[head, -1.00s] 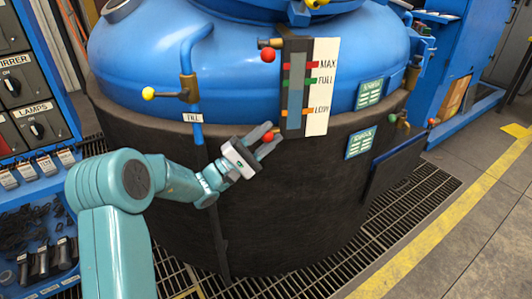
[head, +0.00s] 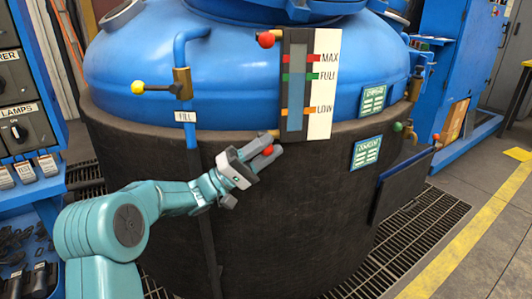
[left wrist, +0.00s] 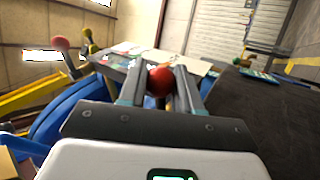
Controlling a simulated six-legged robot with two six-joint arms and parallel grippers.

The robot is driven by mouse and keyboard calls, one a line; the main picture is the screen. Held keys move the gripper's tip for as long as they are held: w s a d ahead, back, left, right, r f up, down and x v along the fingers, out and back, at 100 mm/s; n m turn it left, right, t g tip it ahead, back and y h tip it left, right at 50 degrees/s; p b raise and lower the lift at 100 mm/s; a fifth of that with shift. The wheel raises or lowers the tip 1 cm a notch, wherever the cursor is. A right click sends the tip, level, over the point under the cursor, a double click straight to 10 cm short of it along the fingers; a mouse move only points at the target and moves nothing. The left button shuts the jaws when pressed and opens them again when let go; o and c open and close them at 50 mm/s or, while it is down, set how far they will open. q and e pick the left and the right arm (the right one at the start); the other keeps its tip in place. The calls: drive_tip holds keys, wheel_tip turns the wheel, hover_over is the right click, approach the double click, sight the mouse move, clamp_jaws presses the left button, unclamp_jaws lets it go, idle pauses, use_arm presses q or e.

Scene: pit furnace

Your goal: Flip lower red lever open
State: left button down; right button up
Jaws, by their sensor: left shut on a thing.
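The lower red lever's ball knob (head: 268,149) is at the bottom left of the level gauge, on the tank's dark lower wall. A short brass end (head: 273,133) shows just above it. My left gripper (head: 267,151) comes from the lower left, its fingers shut on the red knob. In the left wrist view the knob (left wrist: 160,80) sits between the two fingers. The fingers hide most of the lever's stem. The upper red knob (head: 266,40) is at the gauge's top left, apart from my gripper. My right gripper is not in view.
The level gauge (head: 297,95) with its white scale (head: 321,90) rises above the gripper. A yellow-knobbed lever (head: 137,88) sits on the fill pipe at left. Green plates (head: 366,152) and a dark panel (head: 402,184) are at right. Floor grating (head: 425,220) surrounds the tank.

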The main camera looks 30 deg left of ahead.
use_arm(q)
drive_tip(key=c, duration=1.1)
unclamp_jaws()
drive_tip(key=p+v, duration=0.2)
drive_tip(key=v, duration=1.4)
drive_tip(key=shift+f, duration=0.2)
